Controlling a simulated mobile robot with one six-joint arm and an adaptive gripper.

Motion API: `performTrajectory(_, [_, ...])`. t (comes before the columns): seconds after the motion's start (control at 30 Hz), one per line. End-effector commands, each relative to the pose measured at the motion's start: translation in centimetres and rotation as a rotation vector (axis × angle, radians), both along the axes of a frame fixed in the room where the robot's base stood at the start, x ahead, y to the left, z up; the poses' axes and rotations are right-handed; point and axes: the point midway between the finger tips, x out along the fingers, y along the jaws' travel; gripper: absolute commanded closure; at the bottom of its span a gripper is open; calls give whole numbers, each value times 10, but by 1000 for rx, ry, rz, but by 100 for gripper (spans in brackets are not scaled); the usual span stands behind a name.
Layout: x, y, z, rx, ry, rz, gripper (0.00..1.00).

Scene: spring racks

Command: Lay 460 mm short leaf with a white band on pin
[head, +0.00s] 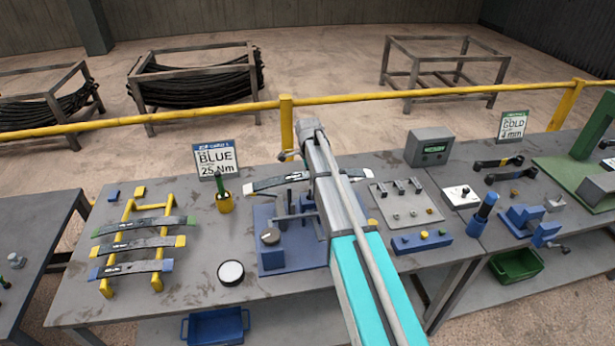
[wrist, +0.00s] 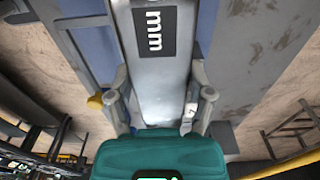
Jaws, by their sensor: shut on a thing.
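My gripper (wrist: 160,108) is shut on a grey steel leaf (wrist: 165,60), with one finger at each long edge. A black label with white "mm" lettering faces the wrist camera. In the head view the leaf (head: 278,182) lies across the blue fixture (head: 272,258), at its back side, with a pale left end; my arm hides its middle and my gripper. The fixture carries grey upright posts and a round knob. I cannot tell which post is the pin, or whether the leaf touches it. The white band is not clear in the wrist view.
A yellow rack (head: 127,212) at left holds three leaves with green, yellow and blue ends. A "BLUE 25 Nm" sign (head: 216,160) and a yellow cup (head: 224,203) stand beside the fixture. A grey peg plate (head: 405,205) and a blue block (head: 422,242) lie right of my arm.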

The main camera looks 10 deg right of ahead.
Motion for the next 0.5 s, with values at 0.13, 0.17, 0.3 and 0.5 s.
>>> performTrajectory(0.13, [0,-2,0,-1,0,-2,90])
performTrajectory(0.17, [0,-2,-1,-1,0,-2,90])
performTrajectory(0.3, [0,-2,-4,-1,0,-2,90])
performTrajectory(0.5, [0,-1,-13,-1,0,-2,90])
